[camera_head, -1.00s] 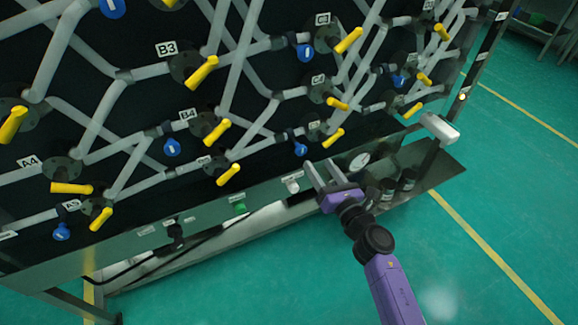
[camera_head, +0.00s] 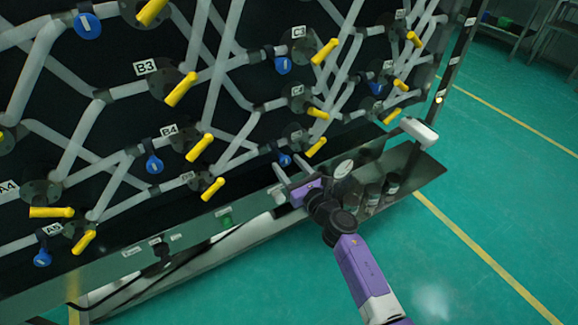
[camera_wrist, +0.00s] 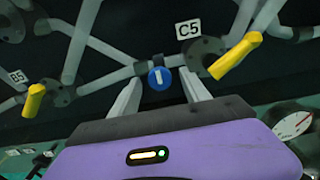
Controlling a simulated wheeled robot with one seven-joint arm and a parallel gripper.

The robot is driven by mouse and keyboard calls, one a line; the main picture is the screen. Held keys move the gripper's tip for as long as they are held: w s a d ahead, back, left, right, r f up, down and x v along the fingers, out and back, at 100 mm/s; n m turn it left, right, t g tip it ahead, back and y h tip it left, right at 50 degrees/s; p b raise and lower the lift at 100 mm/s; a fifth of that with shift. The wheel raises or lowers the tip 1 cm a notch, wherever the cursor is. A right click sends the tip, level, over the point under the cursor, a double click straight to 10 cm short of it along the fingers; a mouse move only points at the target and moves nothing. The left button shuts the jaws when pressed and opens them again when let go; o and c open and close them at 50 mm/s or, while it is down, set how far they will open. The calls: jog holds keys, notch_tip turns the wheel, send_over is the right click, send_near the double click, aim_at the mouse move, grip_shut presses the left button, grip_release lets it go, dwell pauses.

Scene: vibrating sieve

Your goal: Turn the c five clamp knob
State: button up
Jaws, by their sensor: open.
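The C5 clamp knob is a round blue knob (camera_wrist: 161,77) with a white mark, left of the C5 label (camera_wrist: 188,29) in the wrist view. In the head view the knob (camera_head: 284,160) sits low on the panel. My gripper (camera_wrist: 162,88) is open, with one finger on each side of the knob in the wrist view. In the head view my gripper (camera_head: 287,167) reaches up to the knob from below right. I cannot tell whether the fingers touch it. The yellow C5 handle (camera_wrist: 236,55) is right of the knob.
Grey pipes and other yellow handles, such as the B5 handle (camera_wrist: 34,100), cover the panel. A dial gauge (camera_wrist: 292,125) is at the right. A white box (camera_head: 419,131) juts from the frame's right end. Green floor is open in front.

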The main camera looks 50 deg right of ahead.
grip_shut()
dwell(0.4)
jog(key=m+p, duration=0.1)
jog(key=m, duration=0.3)
jog(key=shift+m, duration=0.4)
jog(key=m+p, duration=0.1)
jog(key=m, duration=0.4)
jog(key=shift+p, duration=0.4)
jog(key=m+p, duration=0.1)
jog(key=m, duration=0.4)
jog(key=shift+p, duration=0.3)
jog(key=m+p, duration=0.1)
jog(key=m, duration=0.3)
jog(key=shift+m+p, duration=0.3)
jog(key=shift+m, duration=0.1)
